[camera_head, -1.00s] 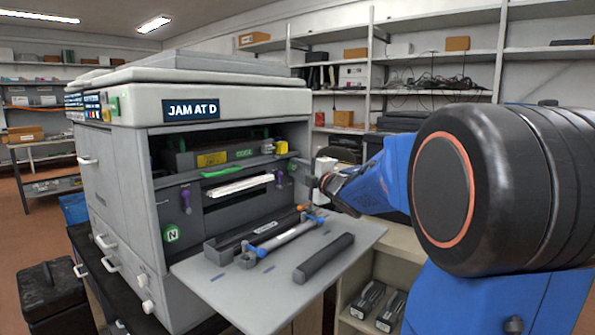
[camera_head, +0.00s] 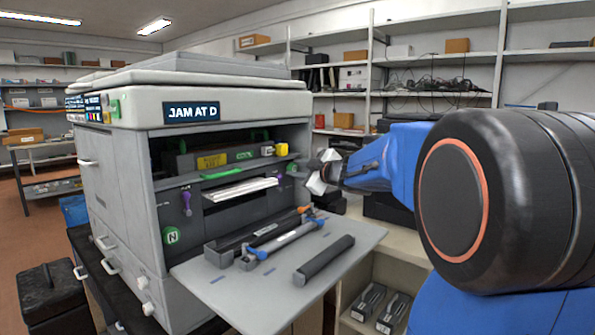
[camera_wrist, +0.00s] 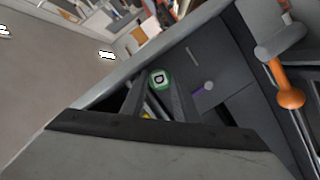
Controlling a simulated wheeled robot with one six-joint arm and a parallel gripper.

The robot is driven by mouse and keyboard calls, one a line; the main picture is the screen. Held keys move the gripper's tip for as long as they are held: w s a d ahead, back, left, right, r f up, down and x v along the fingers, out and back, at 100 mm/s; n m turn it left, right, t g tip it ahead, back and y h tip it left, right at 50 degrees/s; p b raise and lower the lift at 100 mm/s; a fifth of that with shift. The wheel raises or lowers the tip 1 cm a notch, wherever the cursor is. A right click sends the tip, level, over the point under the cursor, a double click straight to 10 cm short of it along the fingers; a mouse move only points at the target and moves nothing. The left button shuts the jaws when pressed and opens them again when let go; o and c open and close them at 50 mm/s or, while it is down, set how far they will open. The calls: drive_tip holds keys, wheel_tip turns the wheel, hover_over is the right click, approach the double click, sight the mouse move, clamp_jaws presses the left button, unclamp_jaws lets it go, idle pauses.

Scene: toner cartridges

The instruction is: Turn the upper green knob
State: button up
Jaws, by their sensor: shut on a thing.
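The upper green knob (camera_wrist: 159,79) is a round green piece marked with a dark letter on white, in the wrist view. It lies between the tips of my gripper's two dark fingers (camera_wrist: 158,88), which are shut on it. In the head view my gripper (camera_head: 320,175) reaches in from the right at the right side of the printer's open front, its pale fingers turned at a slant. A bit of green (camera_head: 291,169) shows just left of them. A lower green knob (camera_head: 171,236) marked N sits at the printer's lower left.
The open printer (camera_head: 235,118) shows a purple lever (camera_head: 187,203) and a yellow block (camera_head: 281,149) inside. The lowered door (camera_head: 215,285) bears a dark tray, a blue-ended roller (camera_head: 285,240) and a dark bar (camera_head: 324,260). An orange-handled part (camera_wrist: 290,97) is at right in the wrist view.

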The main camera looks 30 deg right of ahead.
drive_tip(key=shift+m, duration=0.3)
idle(0.4)
drive_tip(key=o, duration=0.8)
